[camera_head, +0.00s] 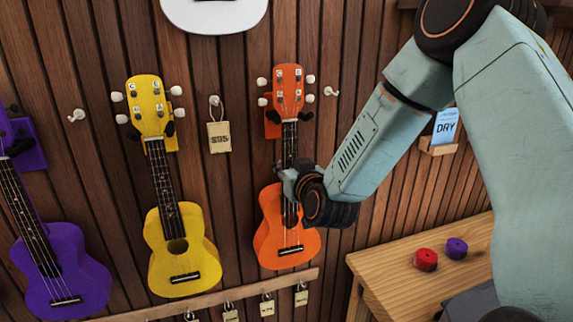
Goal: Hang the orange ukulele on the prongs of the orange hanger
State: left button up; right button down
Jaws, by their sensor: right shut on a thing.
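The orange ukulele (268,238) is upright against the slatted wall, headstock up. Its headstock (288,92) is in front of the orange hanger (271,130), which shows mostly left of the neck. Dark prong tips (307,116) show on either side of the neck, just under the headstock. I cannot tell whether the headstock rests on them. My right gripper (289,184) is shut on the orange ukulele where the neck meets the body; its fingers are partly hidden by the wrist. My left gripper is not in view.
A yellow ukulele (177,270) and a purple ukulele (85,275) hang to the left. A tag (219,137) hangs between yellow and orange. A wooden rail (225,298) runs below. A wooden table (385,270) with red (426,260) and purple (456,248) round items is at right.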

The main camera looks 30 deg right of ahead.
jog(key=shift+r, duration=0.1)
jog(key=c, duration=1.3)
grip_release()
jog(key=o, duration=0.5)
jog(key=shift+c, duration=0.2)
jog(key=shift+o, duration=0.2)
jog(key=shift+s, duration=0.15)
jog(key=shift+p+v, duration=0.35)
jog(key=shift+v, duration=0.55)
jog(key=shift+s+a, duration=0.1)
jog(key=shift+s, duration=0.05)
